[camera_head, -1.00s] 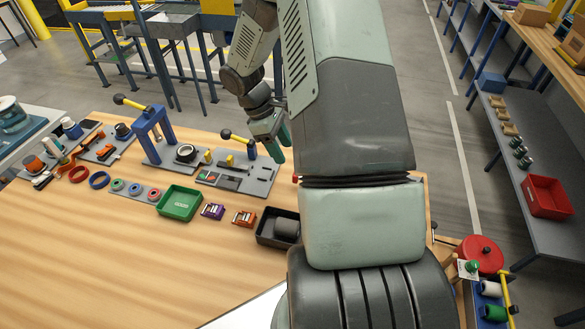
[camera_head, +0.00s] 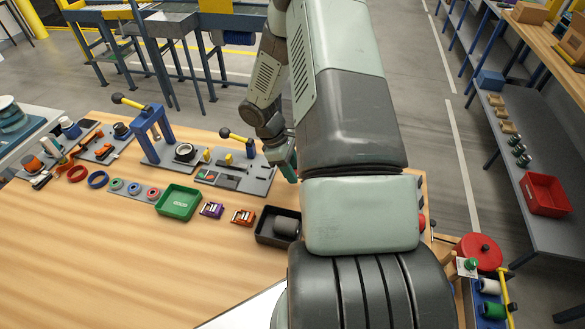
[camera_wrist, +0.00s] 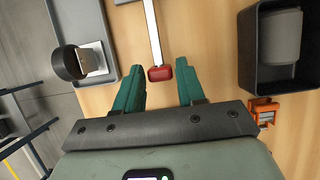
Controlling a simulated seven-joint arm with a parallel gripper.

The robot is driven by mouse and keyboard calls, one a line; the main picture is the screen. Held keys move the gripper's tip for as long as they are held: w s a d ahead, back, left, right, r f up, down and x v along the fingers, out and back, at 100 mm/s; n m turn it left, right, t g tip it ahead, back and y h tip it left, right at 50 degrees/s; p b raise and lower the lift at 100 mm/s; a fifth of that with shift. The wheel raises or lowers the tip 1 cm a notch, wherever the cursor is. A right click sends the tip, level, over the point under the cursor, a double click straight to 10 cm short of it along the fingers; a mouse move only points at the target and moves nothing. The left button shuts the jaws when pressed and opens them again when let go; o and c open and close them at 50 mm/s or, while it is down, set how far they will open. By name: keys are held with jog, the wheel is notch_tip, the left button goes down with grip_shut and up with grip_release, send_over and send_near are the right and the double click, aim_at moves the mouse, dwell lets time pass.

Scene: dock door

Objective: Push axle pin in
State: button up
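My gripper (camera_wrist: 162,83) has two green fingers, spread apart with nothing held between them. In the wrist view a pale metal rod (camera_wrist: 152,30) with a red end block (camera_wrist: 160,73) shows beyond the fingers. The red block appears in the gap between the fingertips, with no visible contact. I cannot tell whether this rod is the axle pin. In the head view my gripper (camera_head: 284,160) is beside the right end of the grey fixture plate (camera_head: 262,184), largely hidden by my arm. The rod is hidden there.
A black tray (camera_wrist: 252,70) holding a grey roller (camera_wrist: 281,37) and an orange part (camera_wrist: 264,110) lie at right in the wrist view. A dark ring (camera_wrist: 68,63) stands by a grey plate (camera_wrist: 110,50). A green bin (camera_head: 178,203) sits left; the front-left tabletop is clear.

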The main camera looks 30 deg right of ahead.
grip_shut()
jog(key=s+d, duration=0.6)
jog(key=shift+s+d, duration=0.25)
jog(key=shift+d, duration=0.05)
jog(key=shift+o, duration=1.9)
grip_release()
jog(key=shift+a, duration=0.1)
jog(key=v, duration=1)
jog(key=shift+r, duration=0.4)
jog(key=shift+w+a, duration=0.1)
jog(key=shift+w, duration=0.05)
